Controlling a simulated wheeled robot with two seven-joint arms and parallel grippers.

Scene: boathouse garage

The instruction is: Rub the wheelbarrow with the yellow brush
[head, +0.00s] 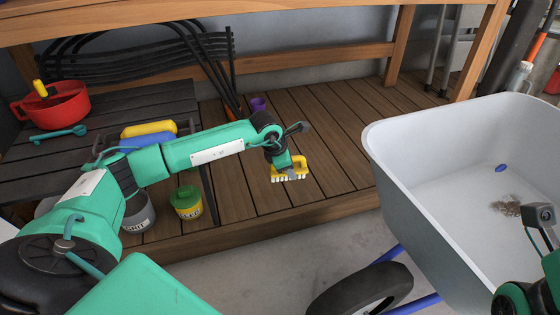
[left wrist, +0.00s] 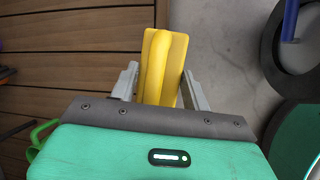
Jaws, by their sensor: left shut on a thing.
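The yellow brush (head: 290,171) has white bristles that face down in the head view. My left gripper (head: 284,160) is shut on the brush and holds it up, apart from the wheelbarrow. In the left wrist view the yellow brush (left wrist: 162,62) sits between the two grey fingers of my left gripper (left wrist: 158,85). The light grey wheelbarrow (head: 425,205) stands at the right, with a dark wheel and blue frame. A brown dirt patch (head: 507,208) lies inside its tray. My right gripper (head: 540,215) shows at the right edge over the tray; its fingers are not clear.
A wooden deck (head: 330,150) with a step edge lies behind the brush. A dark slatted bench (head: 100,105) holds a red pot (head: 52,105) and a teal spanner-like tool (head: 58,133). A yellow-green tin (head: 187,203) stands near my left arm. Concrete floor (head: 290,265) is clear before the wheelbarrow.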

